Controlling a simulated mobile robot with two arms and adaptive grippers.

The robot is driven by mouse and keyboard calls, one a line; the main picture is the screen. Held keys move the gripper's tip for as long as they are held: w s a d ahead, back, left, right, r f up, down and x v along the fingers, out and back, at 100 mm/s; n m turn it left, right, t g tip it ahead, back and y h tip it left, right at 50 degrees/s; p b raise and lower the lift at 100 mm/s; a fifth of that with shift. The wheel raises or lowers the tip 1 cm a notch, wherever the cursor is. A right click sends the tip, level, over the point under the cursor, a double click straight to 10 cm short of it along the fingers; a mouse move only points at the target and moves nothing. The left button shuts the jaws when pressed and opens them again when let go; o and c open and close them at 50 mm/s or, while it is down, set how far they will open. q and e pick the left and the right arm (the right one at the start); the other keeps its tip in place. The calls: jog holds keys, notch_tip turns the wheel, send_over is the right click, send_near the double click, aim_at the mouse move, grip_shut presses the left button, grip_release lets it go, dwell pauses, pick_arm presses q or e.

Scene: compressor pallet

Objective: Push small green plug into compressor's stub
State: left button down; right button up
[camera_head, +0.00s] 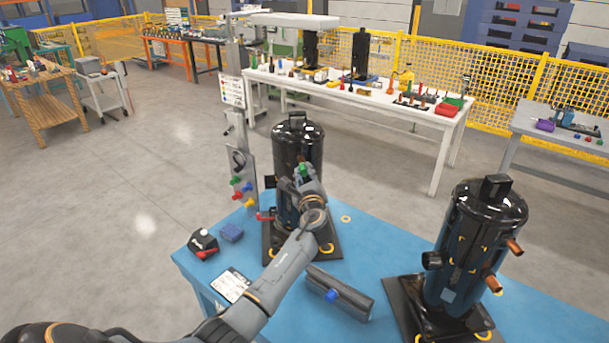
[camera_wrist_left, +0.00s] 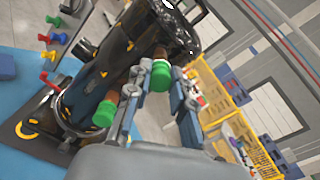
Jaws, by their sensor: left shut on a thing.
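The black compressor (camera_head: 297,150) stands upright on the left part of the blue table; it looks tilted in the left wrist view (camera_wrist_left: 105,80). My left gripper (camera_head: 303,172) is at its right side. In the wrist view, this gripper (camera_wrist_left: 159,82) is shut on a small green plug (camera_wrist_left: 160,73). The plug lies in line with a copper stub (camera_wrist_left: 160,52) and seems to meet its end; how deep it sits is hidden. Another green plug (camera_wrist_left: 104,113) is on a lower copper stub (camera_wrist_left: 110,86), left of the fingers. My right gripper is not in view.
A second black compressor (camera_head: 472,245) with copper stubs stands at the table's right. A panel with coloured plugs (camera_head: 240,180) stands behind left.

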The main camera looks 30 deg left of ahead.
pick_arm(q)
jog(key=shift+b+x, duration=0.35)
jog(key=shift+x, duration=0.6)
dwell(0.3)
jog(key=c, duration=1.1)
grip_release()
